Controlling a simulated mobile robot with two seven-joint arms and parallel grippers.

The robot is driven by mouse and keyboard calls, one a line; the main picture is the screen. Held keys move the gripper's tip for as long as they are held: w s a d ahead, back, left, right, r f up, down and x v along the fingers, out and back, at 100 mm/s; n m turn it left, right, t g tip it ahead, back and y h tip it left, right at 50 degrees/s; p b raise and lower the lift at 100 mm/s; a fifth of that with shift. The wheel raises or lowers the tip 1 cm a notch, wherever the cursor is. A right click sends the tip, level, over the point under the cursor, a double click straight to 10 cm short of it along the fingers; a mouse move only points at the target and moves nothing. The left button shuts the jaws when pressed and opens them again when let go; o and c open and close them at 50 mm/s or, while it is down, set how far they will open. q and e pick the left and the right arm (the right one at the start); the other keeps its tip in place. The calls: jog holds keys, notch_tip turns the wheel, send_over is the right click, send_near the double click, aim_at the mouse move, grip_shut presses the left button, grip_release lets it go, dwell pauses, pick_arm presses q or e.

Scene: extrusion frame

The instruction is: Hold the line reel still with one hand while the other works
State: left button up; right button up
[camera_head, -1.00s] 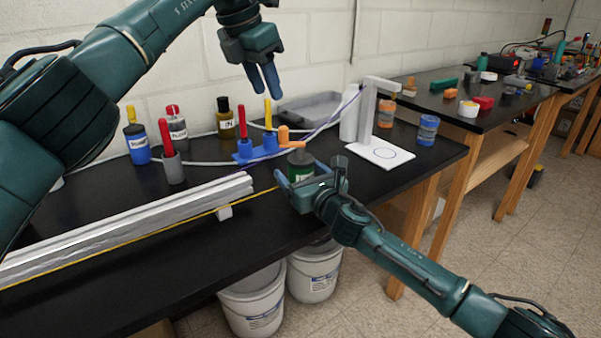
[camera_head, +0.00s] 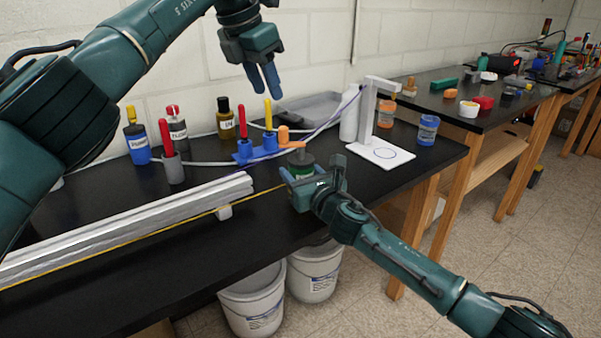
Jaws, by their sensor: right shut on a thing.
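The line reel (camera_head: 301,157) is a dark green round body with a pale label and an orange handle at its top left. It stands upright on the black bench, right of the long pale extrusion (camera_head: 130,222). My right gripper (camera_head: 303,182) is shut on the reel from the front right and hides its lower part. A yellow line (camera_head: 250,197) runs left from the reel along the extrusion's front. My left gripper (camera_head: 264,80) is above and behind the reel, pointing down. Its fingers look slightly apart and empty.
A blue holder (camera_head: 243,153) with upright tools stands behind the reel. Several bottles stand further left by the wall. A white stand (camera_head: 382,153) and a blue jar (camera_head: 428,130) are to the right. White buckets (camera_head: 253,304) stand below the bench.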

aim_at(283, 127)
pick_arm(q)
jog(key=shift+o, duration=0.4)
jog(key=shift+n+t, duration=0.4)
jog(key=shift+n, duration=0.2)
jog(key=x, duration=1.1)
jog(key=shift+s+d+f, duration=0.1)
jog(key=shift+s+d, duration=0.05)
jog(key=shift+s, duration=0.15)
grip_shut()
